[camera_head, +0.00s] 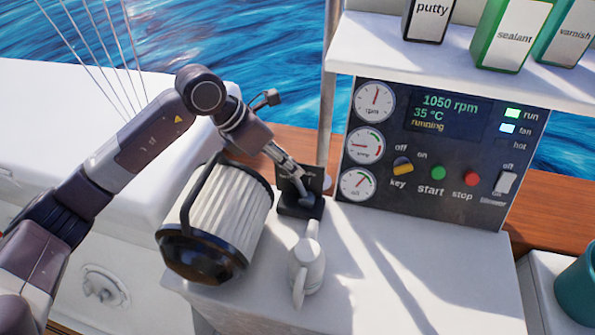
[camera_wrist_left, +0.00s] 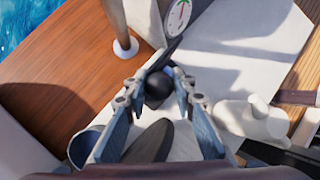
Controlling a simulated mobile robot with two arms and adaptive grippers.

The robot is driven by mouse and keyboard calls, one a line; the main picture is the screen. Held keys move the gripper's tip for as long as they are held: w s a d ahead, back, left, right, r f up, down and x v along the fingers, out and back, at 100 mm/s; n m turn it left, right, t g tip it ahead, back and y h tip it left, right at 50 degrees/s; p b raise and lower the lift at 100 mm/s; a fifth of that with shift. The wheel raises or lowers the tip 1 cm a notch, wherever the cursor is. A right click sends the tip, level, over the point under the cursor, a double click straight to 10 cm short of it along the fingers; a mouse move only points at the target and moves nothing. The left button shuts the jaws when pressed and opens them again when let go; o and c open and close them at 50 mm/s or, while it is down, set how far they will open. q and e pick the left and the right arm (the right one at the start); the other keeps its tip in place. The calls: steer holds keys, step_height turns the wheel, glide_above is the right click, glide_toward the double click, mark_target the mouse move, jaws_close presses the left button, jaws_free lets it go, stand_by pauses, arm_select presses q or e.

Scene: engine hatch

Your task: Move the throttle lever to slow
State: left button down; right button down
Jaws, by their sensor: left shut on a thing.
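The throttle lever stands on a small dark bracket (camera_head: 314,182) on the white engine box, left of the instrument panel. My left gripper (camera_head: 300,190) reaches down to it from the upper left and is shut on the lever. In the left wrist view, the lever's round black knob (camera_wrist_left: 158,87) sits between the two fingertips. The gripper hides most of the lever in the head view, and I cannot read any slow or fast marking. My right gripper is not in view.
The instrument panel (camera_head: 425,215) reads 1050 rpm, 35 °C, running. A ribbed white filter with black ends (camera_head: 228,215) lies close left of the lever. The white top (camera_head: 400,285) further right is clear.

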arm_select(q)
steer(key=shift+w+a+f, duration=0.2)
steer(key=shift+a+f, duration=0.05)
steer(key=shift+a, duration=0.4)
steer(key=c, duration=1.6)
jaws_free()
steer(key=shift+a, duration=0.1)
steer(key=shift+r, duration=0.15)
steer(key=v, duration=1.1)
steer(key=shift+a+r, duration=0.2)
steer(key=shift+r, duration=0.1)
steer(key=shift+s, duration=0.1)
